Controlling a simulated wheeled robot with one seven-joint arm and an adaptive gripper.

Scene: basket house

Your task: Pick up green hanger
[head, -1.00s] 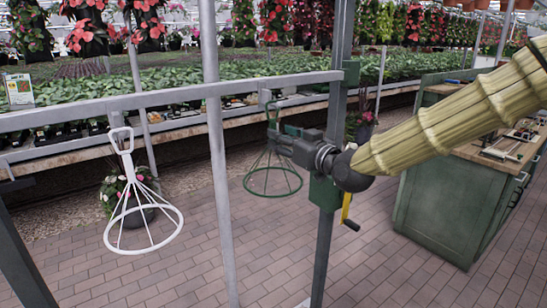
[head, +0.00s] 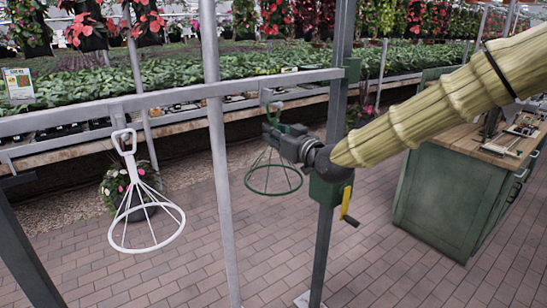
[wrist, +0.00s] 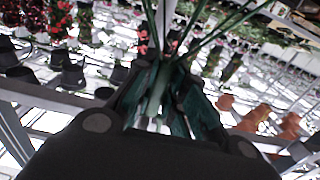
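The green hanger (head: 273,192) hangs from the grey horizontal rail, its wire cone and ring below. Its wires (wrist: 185,40) fan away from its neck in the wrist view. My gripper (head: 270,126) reaches in from the right at the hanger's upper part and hides part of its neck. In the wrist view the fingers of my gripper (wrist: 165,90) stand on both sides of the green neck, with gaps showing beside it. The fingers look apart; contact with the neck cannot be made out.
A white hanger (head: 146,228) hangs on the same rail (head: 170,98) to the left. A grey post (head: 218,170) stands between the hangers. A dark post (head: 325,240) with a yellow-handled crank is just right of my gripper. A green workbench (head: 450,200) stands at right.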

